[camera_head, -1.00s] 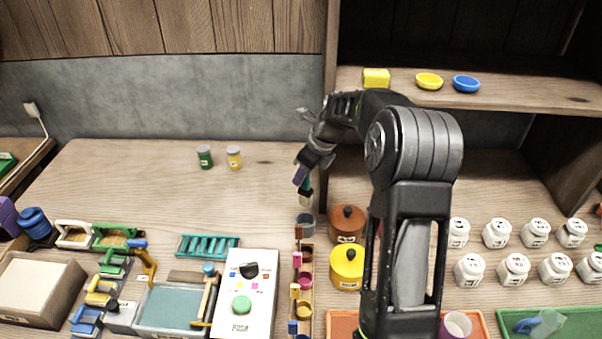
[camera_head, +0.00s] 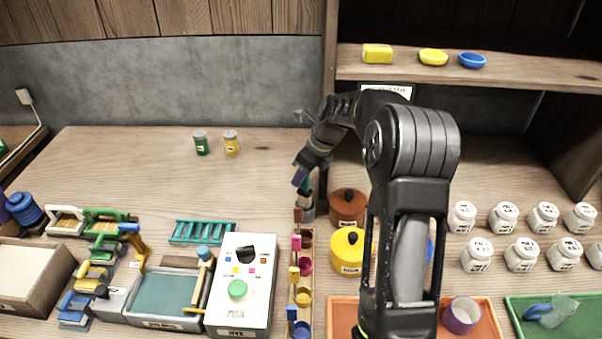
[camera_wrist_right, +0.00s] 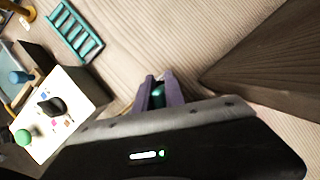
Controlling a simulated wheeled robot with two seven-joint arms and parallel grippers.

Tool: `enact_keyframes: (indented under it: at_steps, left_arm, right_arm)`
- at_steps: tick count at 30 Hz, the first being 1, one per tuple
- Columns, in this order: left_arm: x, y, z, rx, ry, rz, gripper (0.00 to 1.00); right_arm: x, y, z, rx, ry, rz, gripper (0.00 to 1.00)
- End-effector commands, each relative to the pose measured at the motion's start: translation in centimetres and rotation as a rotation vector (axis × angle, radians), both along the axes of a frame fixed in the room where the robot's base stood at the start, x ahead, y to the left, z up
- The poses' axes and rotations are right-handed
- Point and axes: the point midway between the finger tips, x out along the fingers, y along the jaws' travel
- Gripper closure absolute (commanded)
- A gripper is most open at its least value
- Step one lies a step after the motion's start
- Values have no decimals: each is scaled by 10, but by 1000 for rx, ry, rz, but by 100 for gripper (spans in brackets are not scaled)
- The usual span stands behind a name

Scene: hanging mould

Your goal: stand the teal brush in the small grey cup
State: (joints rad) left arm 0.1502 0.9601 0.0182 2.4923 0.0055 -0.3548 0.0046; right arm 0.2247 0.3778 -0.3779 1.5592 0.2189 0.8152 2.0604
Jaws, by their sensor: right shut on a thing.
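My right gripper (camera_head: 301,177) is shut on the teal brush (camera_head: 307,184), which hangs below its fingers. The small grey cup (camera_head: 308,214) stands on the table right under the brush, behind the row of small coloured pots. The brush's lower end is at the cup's rim; I cannot tell whether it is inside. In the right wrist view, a bit of the teal brush (camera_wrist_right: 158,96) shows between the purple-grey fingers (camera_wrist_right: 159,90), and the cup is hidden. My left gripper is not in view.
A brown pot (camera_head: 347,207) and a yellow pot (camera_head: 347,252) stand just right of the cup. A wooden rack of small pots (camera_head: 304,275) lies in front. A white panel with knobs (camera_head: 242,280) and a teal ladder-like rack (camera_head: 203,232) are to the left.

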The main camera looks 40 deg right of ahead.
Motion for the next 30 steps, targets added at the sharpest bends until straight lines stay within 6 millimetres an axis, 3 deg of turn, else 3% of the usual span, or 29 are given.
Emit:
enact_keyframes:
  at_steps: [9, 24, 25, 30]
  left_arm:
    - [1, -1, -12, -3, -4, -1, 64]
    - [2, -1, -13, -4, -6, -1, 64]
    - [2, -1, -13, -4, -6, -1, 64]
    - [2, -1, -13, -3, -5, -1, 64]
  right_arm:
    - [0, 0, -24, 1, -1, -1, 100]
    - [0, 0, -29, 1, -1, -1, 100]
    - [0, 0, -29, 1, -1, -1, 84]
    - [0, 0, -29, 1, -1, -1, 70]
